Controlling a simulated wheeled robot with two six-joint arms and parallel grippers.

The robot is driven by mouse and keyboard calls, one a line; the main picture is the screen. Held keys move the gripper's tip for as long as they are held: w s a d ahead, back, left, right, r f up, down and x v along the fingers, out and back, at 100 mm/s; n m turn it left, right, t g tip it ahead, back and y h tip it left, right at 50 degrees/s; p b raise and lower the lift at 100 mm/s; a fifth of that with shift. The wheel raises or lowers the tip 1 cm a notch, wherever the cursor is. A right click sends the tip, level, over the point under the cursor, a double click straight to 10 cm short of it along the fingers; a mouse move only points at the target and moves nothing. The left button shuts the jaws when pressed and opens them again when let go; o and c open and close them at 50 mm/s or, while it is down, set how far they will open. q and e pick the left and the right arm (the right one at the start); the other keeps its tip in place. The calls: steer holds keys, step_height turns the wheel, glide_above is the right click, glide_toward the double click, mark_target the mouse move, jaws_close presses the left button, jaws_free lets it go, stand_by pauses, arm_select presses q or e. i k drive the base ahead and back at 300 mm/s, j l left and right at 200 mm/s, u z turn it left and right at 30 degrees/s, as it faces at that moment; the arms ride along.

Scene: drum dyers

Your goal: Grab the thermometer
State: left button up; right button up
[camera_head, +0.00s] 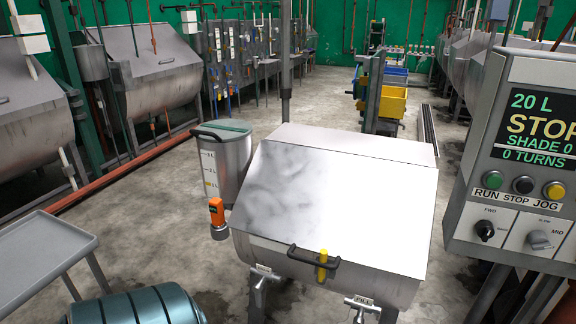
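An orange device with a small dark display (217,212), which looks like the thermometer, sits upright at the left side of the steel dye drum (335,200). A grey round part shows under it. How it is held there is not clear. A yellow upright piece (322,265) stands at the dark handle on the drum's lower front edge; I cannot tell what it is. Neither of my grippers shows in the head view.
A steel measuring vessel with a green lid (224,160) stands behind the orange device. A control panel (520,150) reading STOP is at the right. A grey tray table (40,255) and a teal ribbed cylinder (140,308) are at the lower left. Open floor lies between.

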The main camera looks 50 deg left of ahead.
mark_target(215, 204)
steer(key=u, duration=2.2)
